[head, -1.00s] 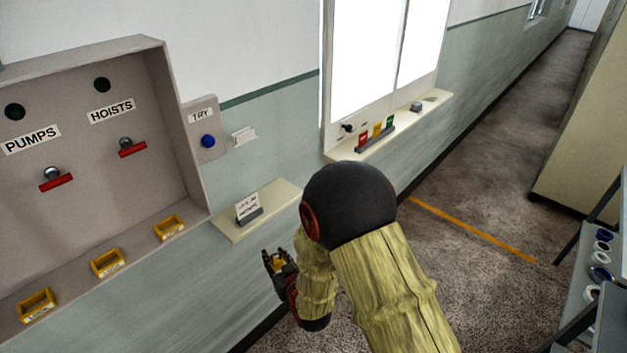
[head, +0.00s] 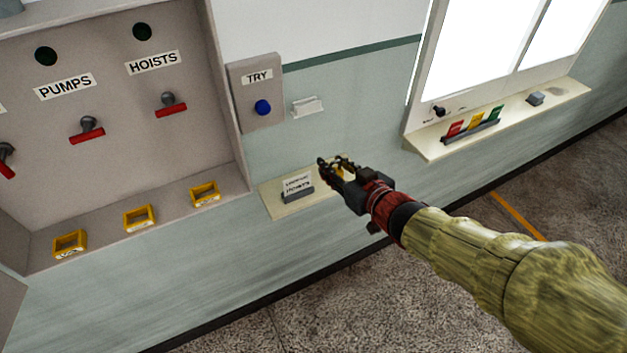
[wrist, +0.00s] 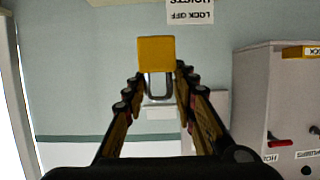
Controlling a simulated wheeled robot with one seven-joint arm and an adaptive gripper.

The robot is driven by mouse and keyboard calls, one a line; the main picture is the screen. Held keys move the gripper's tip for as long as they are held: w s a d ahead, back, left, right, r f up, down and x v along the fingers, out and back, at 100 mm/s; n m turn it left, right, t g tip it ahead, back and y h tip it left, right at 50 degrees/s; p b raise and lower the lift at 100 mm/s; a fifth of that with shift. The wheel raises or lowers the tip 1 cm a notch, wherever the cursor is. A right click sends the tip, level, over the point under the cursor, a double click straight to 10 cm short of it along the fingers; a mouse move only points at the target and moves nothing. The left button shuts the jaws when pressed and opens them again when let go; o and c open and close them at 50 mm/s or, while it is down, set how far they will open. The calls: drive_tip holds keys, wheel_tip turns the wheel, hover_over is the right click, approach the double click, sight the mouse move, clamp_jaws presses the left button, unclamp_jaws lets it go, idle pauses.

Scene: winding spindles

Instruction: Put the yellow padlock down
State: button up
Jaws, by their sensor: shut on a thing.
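The yellow padlock (wrist: 155,53) is between the fingertips of my gripper (wrist: 155,82) in the wrist view, its grey shackle toward the palm. In the head view my gripper (head: 338,167) is over the right part of a small cream shelf (head: 275,207). A bit of yellow shows between the fingers there; the fingers hide most of the padlock. My gripper is shut on the padlock. I cannot tell whether the padlock touches the shelf.
A small card stand (head: 298,187) is on the shelf, left of my gripper. A grey box with a blue button (head: 263,107) is above. A recessed panel with red-handled levers and yellow frames (head: 139,217) is left. A windowsill (head: 432,149) with coloured cards is right.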

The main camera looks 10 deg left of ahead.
drive_tip(key=w+f+b, duration=0.1)
drive_tip(key=w+f, duration=0.1)
drive_tip(key=w, duration=0.2)
drive_tip(key=w+d+f+b, duration=0.1)
drive_tip(key=w+f, duration=0.2)
drive_tip(key=w, duration=0.1)
drive_tip(key=w+f+b, duration=0.1)
drive_tip(key=w+f, duration=0.2)
drive_tip(key=w, duration=0.1)
drive_tip(key=shift+w+d+f+b, duration=0.2)
drive_tip(key=shift+w+d+b, duration=0.05)
drive_tip(key=shift+w+b, duration=0.05)
drive_tip(key=shift+w+d+f, duration=0.1)
drive_tip(key=shift+w+f, duration=0.2)
drive_tip(key=shift+f, duration=0.2)
drive_tip(key=shift+w+f+b, duration=0.1)
drive_tip(key=shift+f+b, duration=0.75)
drive_tip(key=shift+f, duration=0.6)
drive_tip(key=shift+f, duration=0.15)
drive_tip(key=o, duration=1.2)
